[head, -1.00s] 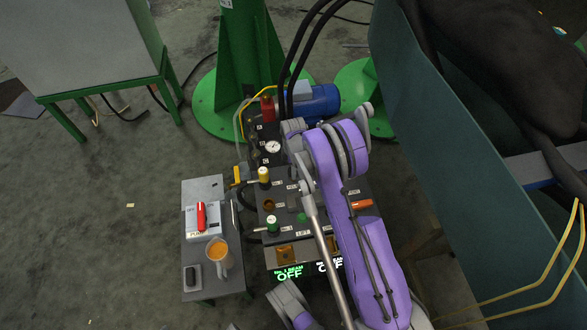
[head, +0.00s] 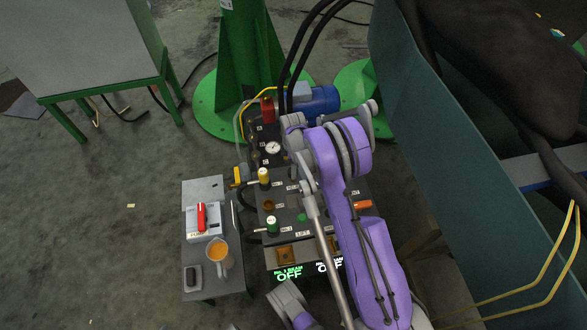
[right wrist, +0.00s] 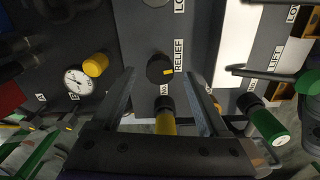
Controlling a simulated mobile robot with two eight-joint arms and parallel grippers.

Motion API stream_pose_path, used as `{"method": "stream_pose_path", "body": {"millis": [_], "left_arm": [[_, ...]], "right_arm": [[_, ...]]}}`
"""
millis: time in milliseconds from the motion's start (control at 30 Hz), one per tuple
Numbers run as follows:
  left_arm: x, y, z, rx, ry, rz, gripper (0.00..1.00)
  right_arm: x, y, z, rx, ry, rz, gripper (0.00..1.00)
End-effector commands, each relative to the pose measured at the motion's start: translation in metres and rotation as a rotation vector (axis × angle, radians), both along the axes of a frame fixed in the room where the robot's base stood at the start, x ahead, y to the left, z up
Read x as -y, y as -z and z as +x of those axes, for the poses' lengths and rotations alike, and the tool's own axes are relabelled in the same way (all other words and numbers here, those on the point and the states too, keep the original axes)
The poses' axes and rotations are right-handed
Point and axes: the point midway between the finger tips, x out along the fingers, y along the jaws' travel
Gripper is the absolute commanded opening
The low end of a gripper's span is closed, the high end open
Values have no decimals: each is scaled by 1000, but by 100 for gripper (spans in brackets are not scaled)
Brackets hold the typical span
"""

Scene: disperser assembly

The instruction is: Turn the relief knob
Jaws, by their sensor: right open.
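The relief knob (right wrist: 159,69) is a dark round knob beside the RELIEF label in the right wrist view. My right gripper (right wrist: 162,76) is open, with one finger on each side of the knob and a visible gap to both. Whether the fingertips reach down to the knob's depth I cannot tell. In the head view my purple right arm covers part of the control panel (head: 284,228), and I cannot make out the relief knob there. My left gripper is not in view.
A yellow-topped valve (right wrist: 165,120) stands between the finger bases in the picture. A green-topped valve (right wrist: 270,127) is to the right. A pressure gauge (right wrist: 79,81) and an orange knob (right wrist: 96,65) are left.

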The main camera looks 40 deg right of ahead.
Motion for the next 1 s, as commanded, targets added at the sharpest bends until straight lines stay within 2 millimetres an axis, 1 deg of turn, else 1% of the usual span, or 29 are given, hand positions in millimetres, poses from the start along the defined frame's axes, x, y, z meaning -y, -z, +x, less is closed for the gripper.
{"method": "stream_pose_path", "body": {"millis": [33,200,300,400,567,1000], "left_arm": [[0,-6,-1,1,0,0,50],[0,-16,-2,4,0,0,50],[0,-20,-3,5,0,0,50],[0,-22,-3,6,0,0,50],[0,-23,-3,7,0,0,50],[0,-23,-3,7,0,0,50]], "right_arm": [[0,-14,-1,0,0,0,78],[0,-49,-1,0,0,0,78],[0,-64,0,0,0,0,78],[0,-74,-1,0,0,0,78],[0,-80,0,0,0,0,78],[0,-79,0,0,0,0,78]]}}
